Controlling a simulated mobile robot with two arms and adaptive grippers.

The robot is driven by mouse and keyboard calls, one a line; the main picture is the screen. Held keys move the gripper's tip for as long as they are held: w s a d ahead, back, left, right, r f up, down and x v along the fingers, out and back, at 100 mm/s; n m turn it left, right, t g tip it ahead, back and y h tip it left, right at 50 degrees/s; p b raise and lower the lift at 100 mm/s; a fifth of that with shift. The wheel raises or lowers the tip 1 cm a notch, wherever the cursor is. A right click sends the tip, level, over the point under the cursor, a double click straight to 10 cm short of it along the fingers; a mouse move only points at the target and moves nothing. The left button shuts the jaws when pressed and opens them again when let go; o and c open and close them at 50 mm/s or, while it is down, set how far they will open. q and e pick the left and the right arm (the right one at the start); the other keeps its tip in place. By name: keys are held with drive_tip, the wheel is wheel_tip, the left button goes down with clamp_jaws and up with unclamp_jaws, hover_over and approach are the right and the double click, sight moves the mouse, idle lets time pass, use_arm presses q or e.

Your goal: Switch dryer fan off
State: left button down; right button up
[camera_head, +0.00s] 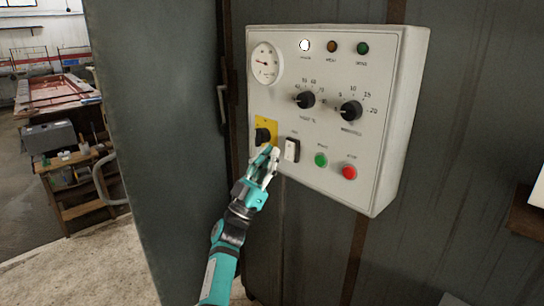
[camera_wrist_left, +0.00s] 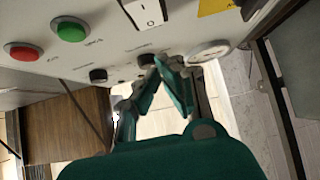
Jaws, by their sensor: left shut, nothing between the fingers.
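A light grey control panel (camera_head: 385,150) is mounted on a dark wall. A white rocker switch (camera_head: 292,149) in a dark frame sits low on it, between a yellow plate with a black rotary switch (camera_head: 264,134) and a green button (camera_head: 321,160). In the wrist view the rocker (camera_wrist_left: 147,12) shows I and O marks; I cannot tell which side is pressed. My left gripper (camera_head: 271,152) is shut and empty, its fingertips just left of the rocker; contact is unclear. The fingers also show in the wrist view (camera_wrist_left: 160,65). My right gripper is not in view.
A red button (camera_head: 349,172) is right of the green one. Two black knobs (camera_head: 306,100) (camera_head: 350,110), a gauge (camera_head: 266,63) and a lit white lamp (camera_head: 305,45) are higher up. A dark open door (camera_head: 155,130) stands left of the panel.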

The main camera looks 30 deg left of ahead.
use_arm(q)
drive_tip(key=s+a+f+b, duration=0.2)
drive_tip(key=s+f+b, duration=0.1)
drive_tip(key=s+f, duration=0.3)
drive_tip(key=shift+s+a, duration=0.4)
drive_tip(key=shift+s, duration=0.6)
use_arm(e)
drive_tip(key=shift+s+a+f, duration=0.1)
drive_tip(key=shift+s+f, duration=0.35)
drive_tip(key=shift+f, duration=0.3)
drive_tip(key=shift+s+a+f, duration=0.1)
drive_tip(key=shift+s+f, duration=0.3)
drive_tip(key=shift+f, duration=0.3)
use_arm(q)
drive_tip(key=shift+w+f, duration=0.1)
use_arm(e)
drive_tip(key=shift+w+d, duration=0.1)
